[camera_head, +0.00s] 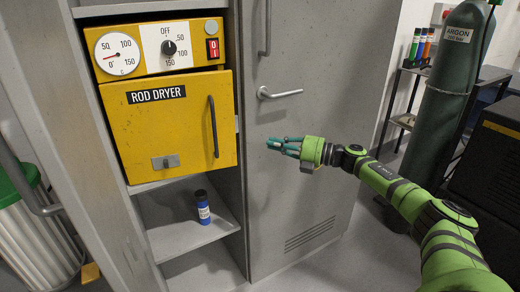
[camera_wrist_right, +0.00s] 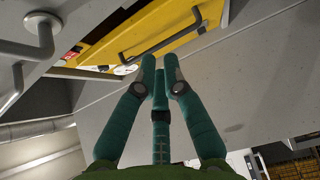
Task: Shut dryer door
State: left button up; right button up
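The yellow rod dryer (camera_head: 140,66) sits in a grey cabinet bay. My left gripper is out of view.
A grey locker door with a lever handle (camera_head: 279,93) stands right of the dryer. A blue bottle (camera_head: 203,207) stands on the shelf below. A green argon cylinder (camera_head: 450,95) is at the right, and a green-lidded bin (camera_head: 35,230) at the left.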

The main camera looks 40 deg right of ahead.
jog(key=shift+o, duration=1.2)
jog(key=shift+a, duration=0.25)
jog(key=n+t+h+p, duration=0.3)
jog(key=n+h+p, duration=0.7)
jog(key=h+p, duration=0.2)
send_near(214, 132)
jog(key=w, duration=0.3)
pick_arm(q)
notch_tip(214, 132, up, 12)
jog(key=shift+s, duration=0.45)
pick_arm(e)
jog(key=shift+y, duration=0.3)
jog(key=shift+w+d+r, duration=0.1)
jog(key=shift+w+d, duration=0.1)
jog(key=shift+w, duration=0.8)
jog(key=shift+w+d+r, duration=0.1)
jog(key=shift+w+d, duration=0.1)
jog(key=shift+w, duration=0.85)
jog(key=shift+w+d, duration=0.2)
jog(key=shift+w, duration=0.8)
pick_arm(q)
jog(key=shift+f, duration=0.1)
pick_arm(e)
grip_shut()
